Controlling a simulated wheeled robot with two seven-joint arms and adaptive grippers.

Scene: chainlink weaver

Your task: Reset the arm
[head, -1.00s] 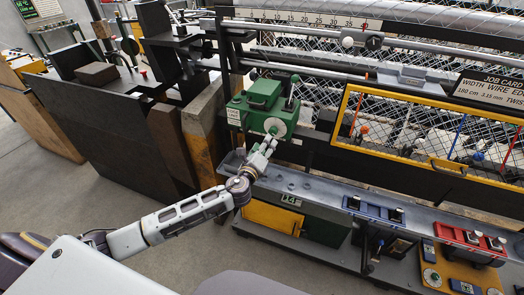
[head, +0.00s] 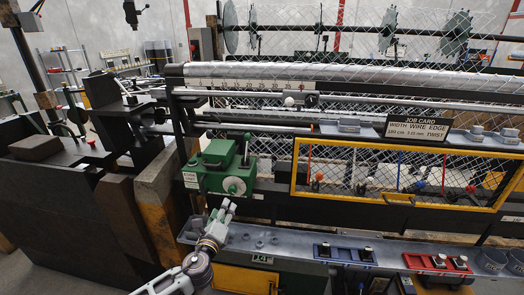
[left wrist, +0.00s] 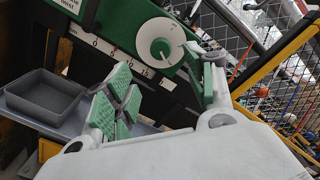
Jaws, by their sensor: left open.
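My left arm comes in from the bottom of the head view, and its gripper (head: 225,208) is raised just below the white dial (head: 234,186) on the green machine box (head: 214,166). In the left wrist view the two green-padded fingers (left wrist: 165,92) stand apart with nothing between them. The dial (left wrist: 160,42) shows beyond them, with a small gap visible between it and the fingers. My right gripper is in neither view.
A yellow frame (head: 293,170) stands to the right. A grey tray (left wrist: 45,95) is left of the fingers. Dark panels stand at left.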

